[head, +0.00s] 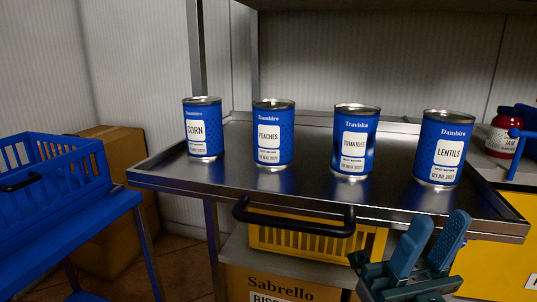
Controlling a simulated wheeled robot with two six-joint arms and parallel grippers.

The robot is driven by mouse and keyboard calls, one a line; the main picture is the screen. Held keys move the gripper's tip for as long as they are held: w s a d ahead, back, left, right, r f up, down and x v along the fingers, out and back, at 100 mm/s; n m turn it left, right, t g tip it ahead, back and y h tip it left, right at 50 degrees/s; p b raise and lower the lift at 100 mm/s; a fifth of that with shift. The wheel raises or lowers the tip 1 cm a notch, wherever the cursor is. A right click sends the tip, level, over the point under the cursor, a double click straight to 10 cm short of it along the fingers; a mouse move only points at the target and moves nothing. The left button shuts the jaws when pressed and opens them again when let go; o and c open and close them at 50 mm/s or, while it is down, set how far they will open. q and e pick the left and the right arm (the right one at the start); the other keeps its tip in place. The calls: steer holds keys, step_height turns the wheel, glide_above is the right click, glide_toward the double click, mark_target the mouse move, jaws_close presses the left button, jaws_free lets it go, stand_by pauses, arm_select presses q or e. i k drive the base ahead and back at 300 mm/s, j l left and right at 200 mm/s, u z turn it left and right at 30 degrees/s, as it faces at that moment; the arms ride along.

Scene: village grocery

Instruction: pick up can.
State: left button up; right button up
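Several blue cans with white labels stand upright in a row on the metal cart top (235,184): a corn can (203,130), a peaches can (273,133), a tomatoes can (355,142) and a lentils can (443,148). They stand apart from each other. My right gripper (440,222) is low at the right, in front of the cart's front edge and below the lentils can. Its two teal fingers point up with a gap between them, empty and touching no can. My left gripper is not in view.
A black handle (292,226) runs along the cart's front. A yellow crate (315,242) and a Sabrello box (285,285) sit below. A blue basket (60,170) stands at left, before a cardboard box (118,145). A red jar (504,134) is at far right.

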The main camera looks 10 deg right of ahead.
mark_target(355, 125)
steer(key=l+z, duration=0.2)
steer(key=z, duration=0.15)
steer(key=l+z, duration=0.4)
steer(key=z, duration=0.25)
